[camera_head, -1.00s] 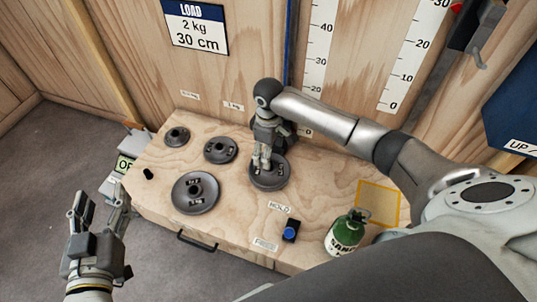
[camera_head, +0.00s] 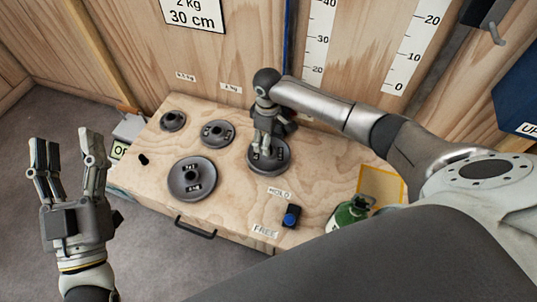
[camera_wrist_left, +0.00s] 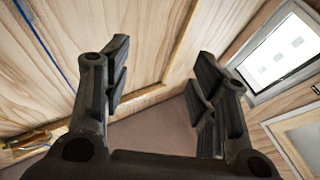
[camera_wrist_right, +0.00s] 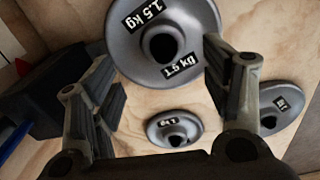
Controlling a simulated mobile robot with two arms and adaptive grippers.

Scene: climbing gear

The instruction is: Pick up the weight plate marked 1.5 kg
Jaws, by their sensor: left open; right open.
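In the right wrist view, a grey round weight plate (camera_wrist_right: 128,45) carries two "1.5 kg" labels beside its central hole. It lies just beyond my open right gripper (camera_wrist_right: 165,95), with nothing between the fingers. In the head view, my right gripper (camera_head: 265,142) points down over a dark plate (camera_head: 268,168) at the right of the group and partly covers it. That plate's labels are too small to read there. My left gripper (camera_head: 68,142) is open and empty, left of the wooden box; its fingers also show in the left wrist view (camera_wrist_left: 160,85).
Other plates lie on the box top: a small one (camera_head: 173,121), a middle one (camera_head: 217,133) and a large one (camera_head: 182,189) in front. A blue-topped button (camera_head: 291,217) and a green bottle (camera_head: 347,218) stand near the front right. A wooden wall rises behind.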

